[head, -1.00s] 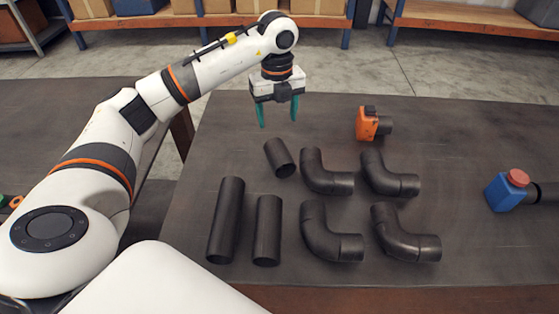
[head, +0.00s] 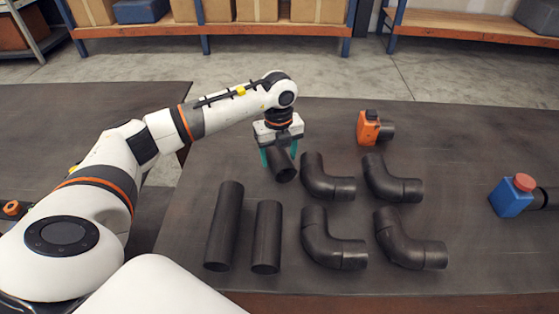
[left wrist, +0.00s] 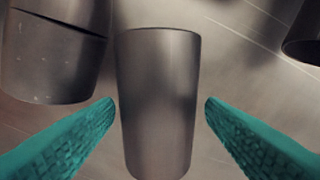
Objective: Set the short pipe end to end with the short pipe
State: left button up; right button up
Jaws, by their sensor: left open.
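The smallest dark grey pipe (head: 284,170) lies on the table at the near side of my left gripper. My left gripper (head: 280,157) is open, its teal fingers pointing down on either side of this pipe. In the left wrist view the pipe (left wrist: 158,100) lies between the open fingers (left wrist: 159,104), with a gap showing on each side. Two longer straight pipes lie nearer the front edge: a medium one (head: 267,238) and the longest (head: 223,226). I cannot tell which is the second short pipe. My right gripper is not in view.
Several dark elbows lie right of the straight pipes, one (head: 324,178) close to the smallest pipe. An orange fitting (head: 368,128) with a dark stub stands at the back. A blue block with a red cap (head: 513,195) stands at the right. The table (head: 460,140) is clear at back right.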

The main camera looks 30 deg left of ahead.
pick_arm(q)
jog(key=shift+d+f+p, duration=0.1)
jog(key=shift+f+p, duration=0.25)
jog(key=shift+f, duration=1.55)
